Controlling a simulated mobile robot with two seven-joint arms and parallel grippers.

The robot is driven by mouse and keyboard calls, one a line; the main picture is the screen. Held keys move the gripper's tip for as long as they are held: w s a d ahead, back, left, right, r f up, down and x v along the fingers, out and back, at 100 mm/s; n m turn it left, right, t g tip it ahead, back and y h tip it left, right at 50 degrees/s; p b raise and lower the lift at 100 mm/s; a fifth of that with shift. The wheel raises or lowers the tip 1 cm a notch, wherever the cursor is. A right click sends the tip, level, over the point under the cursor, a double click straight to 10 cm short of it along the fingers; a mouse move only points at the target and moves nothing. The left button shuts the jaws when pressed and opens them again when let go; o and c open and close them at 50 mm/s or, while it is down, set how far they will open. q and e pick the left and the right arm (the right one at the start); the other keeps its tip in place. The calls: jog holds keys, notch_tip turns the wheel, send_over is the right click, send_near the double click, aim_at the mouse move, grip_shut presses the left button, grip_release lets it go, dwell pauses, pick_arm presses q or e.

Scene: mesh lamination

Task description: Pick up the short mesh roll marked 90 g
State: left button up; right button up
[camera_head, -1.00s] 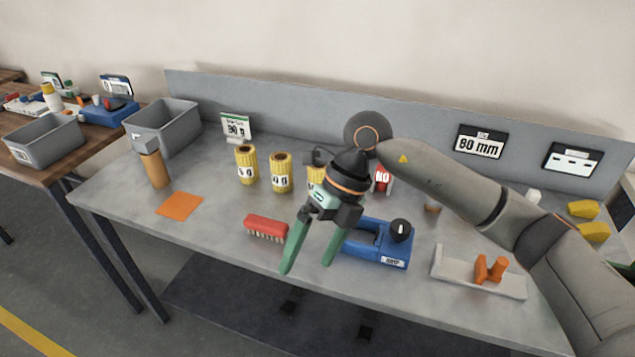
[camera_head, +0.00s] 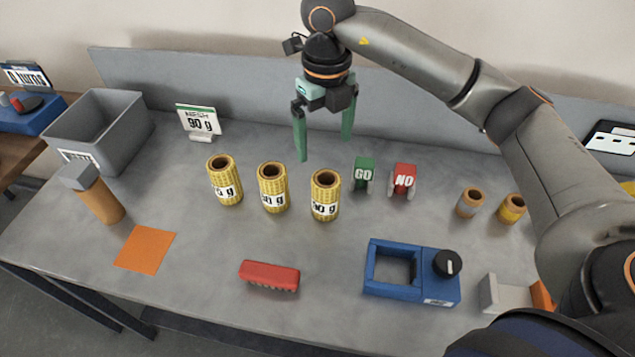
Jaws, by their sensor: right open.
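Three short yellow mesh rolls stand upright in a row on the grey table. The left roll (camera_head: 224,180) has a label ending in "5 g". The middle roll (camera_head: 272,188) and the right roll (camera_head: 325,195) have labels ending in "0 g"; their first digits are hard to read, though the right one looks like 90 g. My right gripper (camera_head: 324,148) is open and empty, fingers down, above and behind the right roll, not touching it. A sign (camera_head: 200,120) reading "MESH 90 g" stands behind the rolls. My left gripper is out of view.
Green GO (camera_head: 364,172) and red NO (camera_head: 403,180) blocks stand right of the rolls. In front are a red brush (camera_head: 269,275) and a blue fixture (camera_head: 412,285) with a black knob.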

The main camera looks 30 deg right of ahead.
send_over(326, 182)
jog(key=s+a, duration=0.1)
jog(key=s, duration=0.1)
jog(key=f, duration=0.5)
jog(key=shift+w+f, duration=0.25)
jog(key=shift+f, duration=0.1)
jog(key=shift+d+f+p, duration=0.1)
jog(key=shift+f+p, duration=0.55)
jog(key=shift+f, duration=2.3)
jog(key=shift+r, duration=0.1)
grip_shut()
